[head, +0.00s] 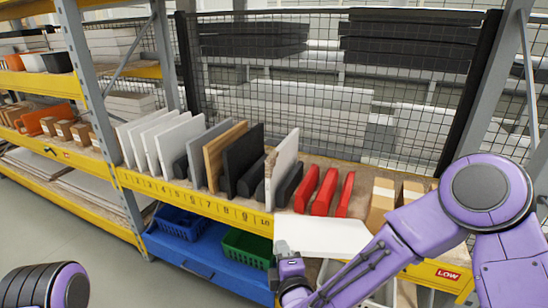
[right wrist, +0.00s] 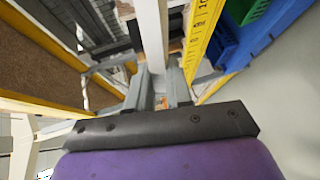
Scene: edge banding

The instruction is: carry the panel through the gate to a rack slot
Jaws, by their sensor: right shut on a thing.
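A white panel (head: 322,236) is held by my right gripper (head: 285,250), in front of the rack shelf's right part. The right wrist view shows the panel (right wrist: 152,35) edge-on between the jaws of the right gripper (right wrist: 164,85). The rack shelf has a yellow front edge (head: 190,199) with slot numbers up to 10. White panels (head: 178,142) stand upright at the low numbers, then grey, wooden (head: 222,155) and black (head: 243,155) ones, and a white one (head: 283,160) near 10. I cannot identify the gate. My left gripper is out of view.
Red holders (head: 326,190) and cardboard boxes (head: 381,200) stand right of the slots. Blue (head: 180,222) and green (head: 247,248) crates sit below. A dark-framed wire mesh (head: 330,90) stands behind. Grey floor (head: 75,235) is clear at left.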

